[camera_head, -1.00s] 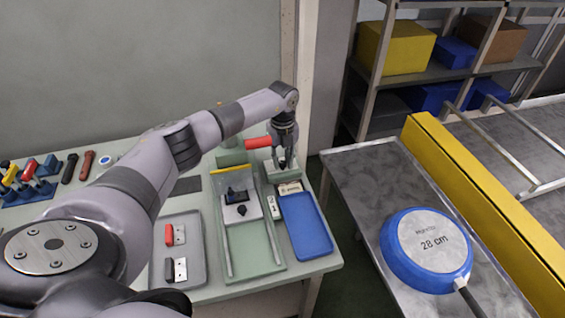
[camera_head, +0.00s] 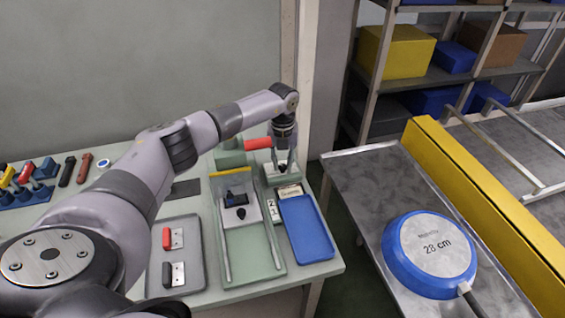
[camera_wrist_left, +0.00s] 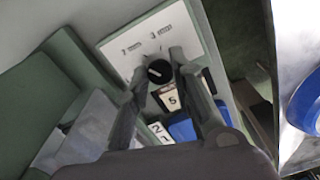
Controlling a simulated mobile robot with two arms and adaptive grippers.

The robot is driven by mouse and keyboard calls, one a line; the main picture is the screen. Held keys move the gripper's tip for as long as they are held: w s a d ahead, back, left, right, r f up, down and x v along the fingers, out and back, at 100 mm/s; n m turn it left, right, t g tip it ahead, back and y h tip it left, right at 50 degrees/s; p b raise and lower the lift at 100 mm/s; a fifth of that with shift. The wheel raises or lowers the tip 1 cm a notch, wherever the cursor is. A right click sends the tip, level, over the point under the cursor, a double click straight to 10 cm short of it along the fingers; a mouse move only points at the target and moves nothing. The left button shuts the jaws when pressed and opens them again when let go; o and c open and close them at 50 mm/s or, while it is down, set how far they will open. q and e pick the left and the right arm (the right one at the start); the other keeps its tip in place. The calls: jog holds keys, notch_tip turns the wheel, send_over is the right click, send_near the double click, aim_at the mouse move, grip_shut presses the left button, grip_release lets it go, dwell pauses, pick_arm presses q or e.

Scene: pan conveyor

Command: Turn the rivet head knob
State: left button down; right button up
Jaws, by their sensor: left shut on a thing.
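In the left wrist view a round black knob (camera_wrist_left: 158,70) sits on a white panel (camera_wrist_left: 128,40) with small printed numbers and marks around it. My left gripper (camera_wrist_left: 158,68) has one finger on each side of the knob and is shut on it. In the head view the same gripper (camera_head: 284,151) points down at the small green unit (camera_head: 285,178) near the far right corner of the bench. The gripper and its wrist hide the knob there. My right gripper is in no view.
A red cylinder (camera_head: 257,143) lies just left of the gripper. A blue tray (camera_head: 304,228) and a green fixture (camera_head: 255,250) are in front. A grey tray (camera_head: 177,228) is further left. A blue pan marked 28 cm (camera_head: 432,252) lies upside down on the right-hand metal table.

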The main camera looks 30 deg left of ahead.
aim_at(283, 166)
pick_arm(q)
jog(key=shift+w+r, duration=0.1)
jog(key=shift+r, duration=0.05)
jog(key=c, duration=1.4)
grip_release()
jog(key=shift+o, duration=0.2)
notch_tip(283, 166, up, 12)
jog(key=shift+d, duration=0.1)
